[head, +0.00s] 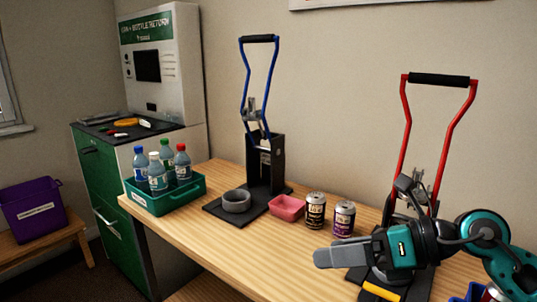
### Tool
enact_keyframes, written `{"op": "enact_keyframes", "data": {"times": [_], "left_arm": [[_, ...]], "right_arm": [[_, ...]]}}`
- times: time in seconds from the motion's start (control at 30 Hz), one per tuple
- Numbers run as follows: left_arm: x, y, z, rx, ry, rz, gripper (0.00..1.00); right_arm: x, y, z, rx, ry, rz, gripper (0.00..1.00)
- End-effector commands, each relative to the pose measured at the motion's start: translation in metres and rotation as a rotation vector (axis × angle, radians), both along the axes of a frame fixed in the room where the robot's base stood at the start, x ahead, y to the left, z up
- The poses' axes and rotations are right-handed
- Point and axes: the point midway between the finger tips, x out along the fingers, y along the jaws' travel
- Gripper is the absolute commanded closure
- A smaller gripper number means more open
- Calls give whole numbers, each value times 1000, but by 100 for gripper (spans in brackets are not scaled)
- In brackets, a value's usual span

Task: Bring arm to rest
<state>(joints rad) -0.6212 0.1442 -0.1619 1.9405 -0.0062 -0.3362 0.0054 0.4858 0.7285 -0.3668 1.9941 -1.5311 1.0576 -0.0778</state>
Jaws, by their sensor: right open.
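My right arm comes in from the right edge. Its teal and black wrist and right gripper (322,258) hang over the front right of the wooden table (225,245), in front of the red-handled press (416,180). The gripper is open and points left, with its grey fingers nearly overlapping in this view. I see nothing held between them. The gripper and wrist hide much of the red press's base. My left gripper is not in view.
Two cans, one black (315,211) and one purple-labelled (344,220), stand just behind the gripper. A pink tray (287,207), the blue-handled press (264,165) and a green crate (150,203) of bottles stand further left. The table's front middle is clear.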

Motion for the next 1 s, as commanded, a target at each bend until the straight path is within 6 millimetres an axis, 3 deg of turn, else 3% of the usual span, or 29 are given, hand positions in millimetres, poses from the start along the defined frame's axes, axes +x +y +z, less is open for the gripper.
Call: {"op": "enact_keyframes", "data": {"times": [0.03,0.1,0.2,0.33,0.47,0.57,0.73,0.9,1.0], "left_arm": [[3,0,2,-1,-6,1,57],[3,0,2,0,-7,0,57],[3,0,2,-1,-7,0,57],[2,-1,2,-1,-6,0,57],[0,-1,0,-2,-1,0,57],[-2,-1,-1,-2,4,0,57],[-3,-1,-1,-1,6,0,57],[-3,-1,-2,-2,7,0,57],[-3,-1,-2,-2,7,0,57]], "right_arm": [[-7,16,11,149,19,-11,7],[-11,28,32,355,46,-48,7],[-11,30,58,640,112,-133,7],[-4,10,79,991,234,-295,7],[8,-27,73,1301,391,-516,7],[14,-59,49,1506,533,-723,7],[4,-105,-26,1760,814,-1142,7],[-43,-125,-118,1859,1122,-1621,7],[-77,-124,-157,1844,1274,-1854,7]]}}
